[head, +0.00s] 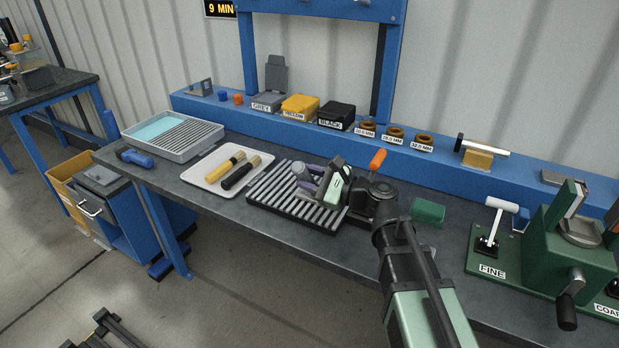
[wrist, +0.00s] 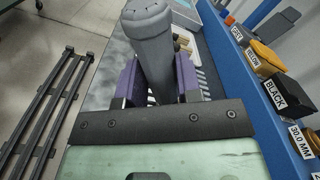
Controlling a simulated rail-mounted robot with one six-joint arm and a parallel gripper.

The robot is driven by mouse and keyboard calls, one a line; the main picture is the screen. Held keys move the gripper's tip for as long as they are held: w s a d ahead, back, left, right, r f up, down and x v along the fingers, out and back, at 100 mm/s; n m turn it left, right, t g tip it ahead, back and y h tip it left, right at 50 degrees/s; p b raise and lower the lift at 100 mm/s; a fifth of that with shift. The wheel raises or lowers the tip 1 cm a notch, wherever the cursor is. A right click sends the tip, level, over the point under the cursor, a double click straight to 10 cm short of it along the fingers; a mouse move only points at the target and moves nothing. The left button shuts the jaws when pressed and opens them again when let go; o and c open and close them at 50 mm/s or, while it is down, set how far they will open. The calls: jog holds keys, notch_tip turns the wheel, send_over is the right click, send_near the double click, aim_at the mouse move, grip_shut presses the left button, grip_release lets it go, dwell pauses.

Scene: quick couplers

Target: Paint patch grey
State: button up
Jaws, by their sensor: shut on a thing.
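My gripper (head: 309,183) is shut on a grey rounded tool (head: 299,168), above the black ribbed rack (head: 262,198). In the wrist view the tool (wrist: 150,45) is a thick grey cylinder between the purple fingers; its lower end is hidden. The grey box (head: 268,101), labelled GREY, stands on the blue ledge with its lid raised. The yellow box (head: 300,104) and the black box (head: 337,112) beside it are closed. I cannot make out a patch to be painted.
A grey tray (head: 186,152) with a grate stands further left. A green block (head: 428,211) and a green machine (head: 560,250) are at right.

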jog(key=shift+f+b, duration=0.35)
jog(key=shift+f, duration=0.05)
dwell(0.4)
jog(key=shift+r, duration=0.2)
jog(key=shift+f, duration=0.1)
jog(key=shift+v, duration=0.8)
jog(key=shift+f, duration=0.15)
